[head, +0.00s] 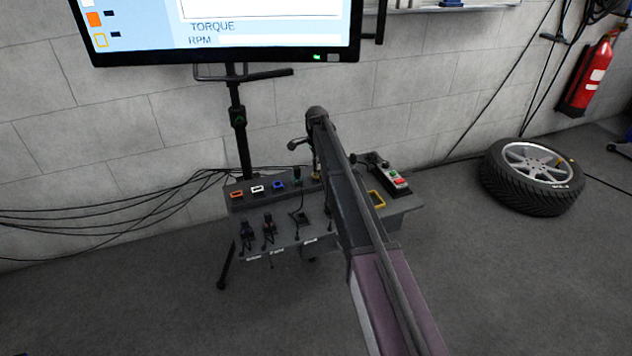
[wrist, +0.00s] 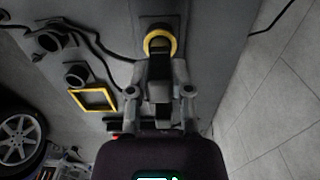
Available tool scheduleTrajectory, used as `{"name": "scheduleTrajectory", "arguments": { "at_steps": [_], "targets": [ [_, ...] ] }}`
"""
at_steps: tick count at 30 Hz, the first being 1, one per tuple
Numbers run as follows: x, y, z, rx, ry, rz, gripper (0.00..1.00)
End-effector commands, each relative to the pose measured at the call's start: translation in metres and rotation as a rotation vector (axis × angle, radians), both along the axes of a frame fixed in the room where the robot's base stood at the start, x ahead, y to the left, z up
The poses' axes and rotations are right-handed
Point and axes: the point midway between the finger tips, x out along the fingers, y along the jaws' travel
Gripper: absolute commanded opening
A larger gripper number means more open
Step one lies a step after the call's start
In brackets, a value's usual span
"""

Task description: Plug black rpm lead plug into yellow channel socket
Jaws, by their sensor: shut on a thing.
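In the wrist view, my gripper (wrist: 160,92) is shut on a black plug (wrist: 158,68). The plug points at the round yellow-ringed channel socket (wrist: 158,33), and its front end overlaps the lower part of the ring. I cannot tell whether the plug is inside the socket or just in front of it. In the head view, a small yellow part of this socket (head: 316,177) shows at the right end of the socket row, mostly hidden by my arm. My gripper is hard to make out there, and the plug is hidden.
Orange (head: 237,194), white (head: 257,188), blue (head: 278,184) and green sockets line the grey console. Other black leads (head: 268,228) sit on its front. A yellow square frame (head: 377,199) and a red-green button box (head: 397,181) lie to the right. A monitor (head: 220,45) hangs above.

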Motion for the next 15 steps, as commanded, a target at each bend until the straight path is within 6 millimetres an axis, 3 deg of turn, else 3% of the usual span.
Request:
{"name": "scheduleTrajectory", "arguments": {
  "at_steps": [15],
  "targets": [
    [0.0, -0.0001, -0.0121, 0.0, 0.0, 0.0, 0.0]
  ]
}}
